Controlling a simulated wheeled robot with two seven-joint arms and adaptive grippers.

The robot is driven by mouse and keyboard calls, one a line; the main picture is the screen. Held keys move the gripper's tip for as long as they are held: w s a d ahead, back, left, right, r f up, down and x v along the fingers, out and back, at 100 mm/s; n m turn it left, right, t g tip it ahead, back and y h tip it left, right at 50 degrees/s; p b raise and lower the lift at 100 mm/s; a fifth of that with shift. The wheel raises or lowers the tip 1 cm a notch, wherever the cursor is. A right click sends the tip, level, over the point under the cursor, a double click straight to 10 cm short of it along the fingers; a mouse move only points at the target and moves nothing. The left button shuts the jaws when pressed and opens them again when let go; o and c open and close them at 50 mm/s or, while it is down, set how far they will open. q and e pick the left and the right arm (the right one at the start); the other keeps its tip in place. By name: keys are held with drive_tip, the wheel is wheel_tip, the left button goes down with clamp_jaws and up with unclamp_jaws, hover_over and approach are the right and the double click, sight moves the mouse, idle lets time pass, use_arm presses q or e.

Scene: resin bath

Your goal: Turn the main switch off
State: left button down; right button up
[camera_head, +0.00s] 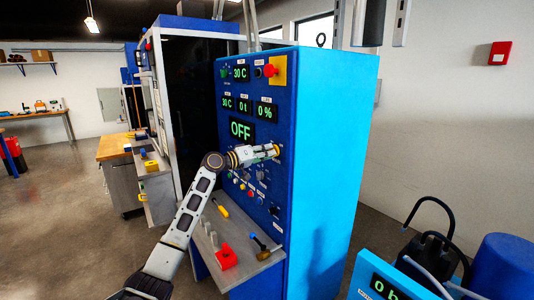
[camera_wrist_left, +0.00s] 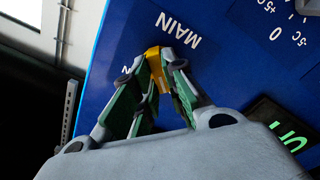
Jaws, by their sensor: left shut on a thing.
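The main switch has a yellow handle (camera_wrist_left: 154,54) beside the white MAIN label (camera_wrist_left: 178,29) on the blue panel, in the left wrist view. My left gripper (camera_wrist_left: 158,72) is shut on this handle, its fingers hiding part of it. In the head view my left gripper (camera_head: 272,151) reaches from the left to the front of the blue control cabinet (camera_head: 285,80), just below a display (camera_head: 241,130) that reads OFF in green. The handle's exact angle is hard to tell behind the fingers. My right gripper is not in view.
Small displays (camera_head: 241,74) and a red button on a yellow plate (camera_head: 279,70) are higher on the panel. Knobs and buttons sit below my gripper. A grey shelf (camera_head: 252,271) under the panel carries a red block (camera_head: 226,258) and tools. Open floor lies left.

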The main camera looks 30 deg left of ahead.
use_arm(q)
drive_tip(key=c, duration=1.5)
unclamp_jaws()
drive_tip(key=shift+a, duration=0.1)
drive_tip(key=shift+o, duration=0.2)
drive_tip(key=v, duration=1.2)
